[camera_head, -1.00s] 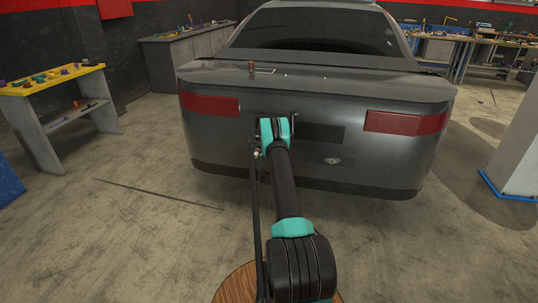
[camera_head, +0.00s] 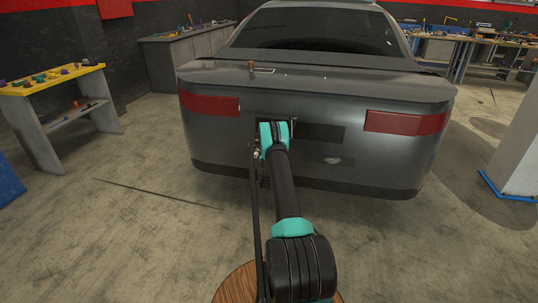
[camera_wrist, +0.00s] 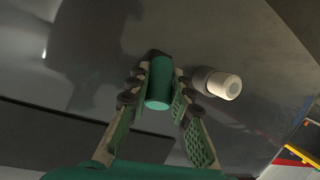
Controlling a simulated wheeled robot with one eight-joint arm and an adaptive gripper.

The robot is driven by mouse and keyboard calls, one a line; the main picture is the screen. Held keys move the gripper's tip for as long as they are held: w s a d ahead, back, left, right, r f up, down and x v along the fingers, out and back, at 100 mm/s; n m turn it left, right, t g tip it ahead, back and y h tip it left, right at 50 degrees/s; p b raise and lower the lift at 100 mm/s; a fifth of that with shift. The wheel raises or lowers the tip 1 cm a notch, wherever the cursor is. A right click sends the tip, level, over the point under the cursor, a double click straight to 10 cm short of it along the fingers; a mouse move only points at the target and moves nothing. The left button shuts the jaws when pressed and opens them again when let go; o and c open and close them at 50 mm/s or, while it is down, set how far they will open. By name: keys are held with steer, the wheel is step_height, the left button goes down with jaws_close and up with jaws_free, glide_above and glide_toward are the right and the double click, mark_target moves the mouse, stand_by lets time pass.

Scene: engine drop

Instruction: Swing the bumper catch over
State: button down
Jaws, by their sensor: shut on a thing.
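A green cylindrical grip (camera_wrist: 159,88), which looks like the handle of the bumper catch, sticks out from the dark car panel in the wrist view. My gripper (camera_wrist: 160,77) is shut on it, with one green-padded finger on each side. A pale round knob (camera_wrist: 225,85) on a grey base stands to the right of the grip, apart from my fingers. In the head view my arm reaches the rear of the grey car (camera_head: 330,95), left of the dark plate recess (camera_head: 325,133). My wrist hides the catch and fingertips there.
A small brown knob (camera_head: 251,65) with a thin frame stands on the car's rear lid. A yellow-topped bench (camera_head: 50,82) is at left, a pale pillar (camera_head: 515,150) at right. Open concrete floor lies around the car's rear.

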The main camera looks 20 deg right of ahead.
stand_by(0.3)
steer(key=c, duration=1.3)
jaws_free()
steer(key=shift+c, duration=0.2)
steer(key=v, duration=1.2)
steer(key=shift+f, duration=0.2)
steer(key=shift+s, duration=0.1)
